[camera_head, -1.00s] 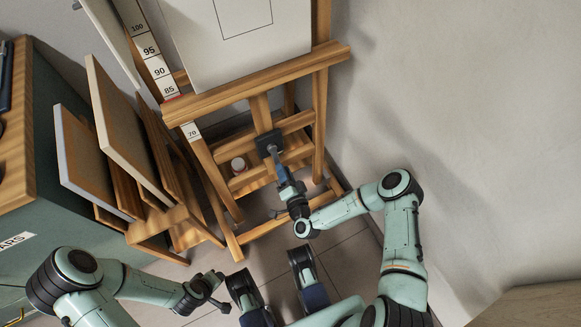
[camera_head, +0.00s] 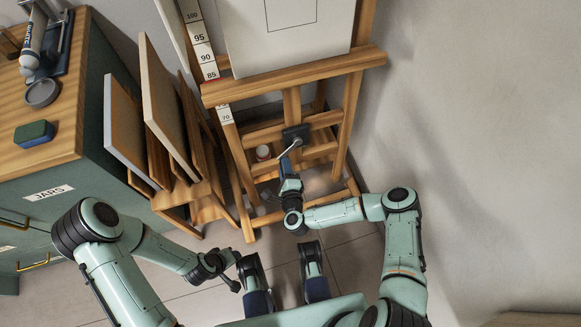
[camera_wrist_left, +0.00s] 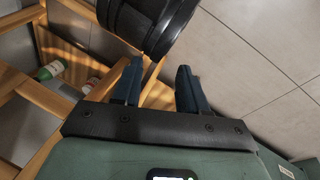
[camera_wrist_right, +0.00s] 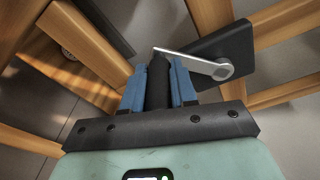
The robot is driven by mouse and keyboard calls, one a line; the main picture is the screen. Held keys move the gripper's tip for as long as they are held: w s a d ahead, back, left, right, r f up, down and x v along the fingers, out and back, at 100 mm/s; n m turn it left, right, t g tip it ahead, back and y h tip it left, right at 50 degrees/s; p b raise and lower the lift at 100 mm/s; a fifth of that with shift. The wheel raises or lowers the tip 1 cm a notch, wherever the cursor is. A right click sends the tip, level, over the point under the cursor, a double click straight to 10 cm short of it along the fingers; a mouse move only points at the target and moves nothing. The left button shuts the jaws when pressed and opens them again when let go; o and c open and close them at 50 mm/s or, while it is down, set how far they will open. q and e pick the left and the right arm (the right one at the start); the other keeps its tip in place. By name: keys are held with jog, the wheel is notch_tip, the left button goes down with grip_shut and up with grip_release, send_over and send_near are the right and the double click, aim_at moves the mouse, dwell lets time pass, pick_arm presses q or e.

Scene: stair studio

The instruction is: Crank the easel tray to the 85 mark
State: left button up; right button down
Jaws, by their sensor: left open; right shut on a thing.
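The easel tray (camera_head: 300,77) is a wooden ledge under a pale canvas (camera_head: 285,45). The scale (camera_head: 203,45) stands at its left; the 85 label (camera_head: 211,75) shows just above the tray's left end. Below the tray is a dark crank box (camera_head: 295,133) with a silver crank arm (camera_wrist_right: 200,62). My right gripper (camera_head: 288,172) is shut on the black crank handle (camera_wrist_right: 158,88); its fingers lie on both sides of it in the right wrist view. The crank arm points down and left in the head view. My left gripper (camera_wrist_left: 160,66) is open and empty, low and away from the easel.
Several panels (camera_head: 165,110) lean in a wooden rack left of the easel. A green cabinet (camera_head: 55,220) labelled JARS stands further left. A bare wall (camera_head: 480,150) is at the right.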

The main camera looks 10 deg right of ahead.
jog(key=shift+a+r+m, duration=0.45)
jog(key=shift+a+m, duration=0.05)
pick_arm(q)
jog(key=shift+s+d+r+g+p, duration=0.15)
jog(key=shift+s+d+r+p, duration=0.2)
jog(key=shift+s, duration=0.2)
jog(key=shift+s+d+r+g+p, duration=0.15)
jog(key=shift+s+r+p, duration=0.05)
jog(key=shift+s+r, duration=0.25)
pick_arm(e)
jog(key=shift+a+r, duration=0.35)
jog(key=shift+r, duration=0.05)
jog(key=c, duration=0.9)
grip_release()
jog(key=shift+d, duration=0.1)
jog(key=shift+s, duration=0.1)
pick_arm(q)
jog(key=shift+g+h, duration=0.4)
jog(key=shift+g, duration=0.3)
jog(key=s+r+p, duration=0.1)
jog(key=s+d+r, duration=0.1)
jog(key=s+r+p, duration=0.1)
jog(key=s, duration=0.1)
jog(key=shift+d+p, duration=0.3)
jog(key=shift+d, duration=0.1)
pick_arm(e)
jog(key=v, duration=1.3)
jog(key=shift+d, duration=0.1)
